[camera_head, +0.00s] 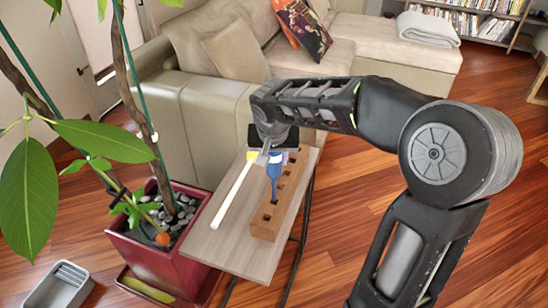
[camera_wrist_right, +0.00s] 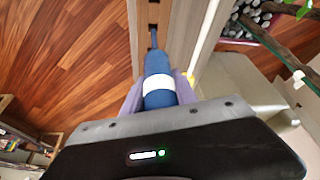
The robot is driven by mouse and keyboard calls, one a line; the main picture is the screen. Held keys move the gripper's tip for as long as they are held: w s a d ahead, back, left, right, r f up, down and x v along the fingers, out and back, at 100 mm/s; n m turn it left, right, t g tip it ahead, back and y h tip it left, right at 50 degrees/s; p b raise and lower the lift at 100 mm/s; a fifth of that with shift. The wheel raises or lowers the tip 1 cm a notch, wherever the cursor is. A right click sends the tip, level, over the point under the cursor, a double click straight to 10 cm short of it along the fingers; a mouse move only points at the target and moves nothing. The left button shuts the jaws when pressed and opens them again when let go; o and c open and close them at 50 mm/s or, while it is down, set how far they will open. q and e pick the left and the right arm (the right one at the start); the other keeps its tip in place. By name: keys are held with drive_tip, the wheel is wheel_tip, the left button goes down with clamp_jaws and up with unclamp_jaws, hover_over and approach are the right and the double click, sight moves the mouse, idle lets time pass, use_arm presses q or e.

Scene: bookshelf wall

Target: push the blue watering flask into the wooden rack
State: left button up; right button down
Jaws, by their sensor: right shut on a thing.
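The blue watering flask (camera_head: 274,167) hangs upright under my right gripper (camera_head: 272,156), its narrow stem pointing down at the wooden rack (camera_head: 265,228). The rack is a long brown block with a row of square holes, lying along the small table. In the right wrist view, the flask (camera_wrist_right: 158,65) has a white band and sits between the lilac fingers of my right gripper (camera_wrist_right: 158,92), which is shut on it. The stem's end is over or at a hole; I cannot tell if it is inside. My left gripper is not in view.
A white rod (camera_head: 232,195) lies along the table (camera_head: 228,246), left of the rack. A potted plant in a red planter (camera_head: 150,255) stands close at the left, its leaves reaching high. A beige sofa (camera_head: 220,120) is behind the table. Wooden floor is open to the right.

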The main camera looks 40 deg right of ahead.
sight(274, 157)
drive_tip(key=shift+b, duration=0.5)
idle(0.8)
drive_tip(key=shift+f, duration=0.15)
idle(0.4)
drive_tip(key=shift+f+b, duration=2.7)
drive_tip(key=shift+f, duration=0.05)
drive_tip(key=shift+c, duration=2.4)
unclamp_jaws()
drive_tip(key=shift+r, duration=0.1)
drive_tip(key=p+v, duration=0.1)
drive_tip(key=v, duration=0.1)
drive_tip(key=p+v, duration=0.2)
drive_tip(key=v, duration=0.1)
drive_tip(key=p+v, duration=0.2)
drive_tip(key=v, duration=0.1)
drive_tip(key=shift+w+d+r, duration=0.2)
drive_tip(key=shift+r, duration=0.2)
